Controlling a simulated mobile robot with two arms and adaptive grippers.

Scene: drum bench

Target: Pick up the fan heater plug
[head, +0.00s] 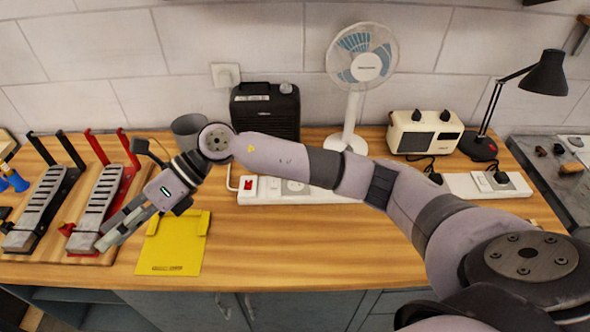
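The black fan heater (266,112) stands against the wall, left of the white desk fan. I cannot make out its plug; my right forearm crosses in front of the heater's base and covers part of the white power strip (262,197). Two black plugs sit in the strip's right part, one below the radio (433,176) and one below the lamp (499,177); I cannot tell whose they are. My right gripper (112,232) points down and left between the red pedal and the yellow tray, well left of the strip. Its finger gap is unclear. My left gripper is not in view.
A white fan (351,115), a cream radio (424,133) and a black lamp (544,74) stand along the back. A grey cup (187,130) is left of the heater. Metal pedals (40,208) are at left, near a yellow tray (174,256). The front middle bench is clear.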

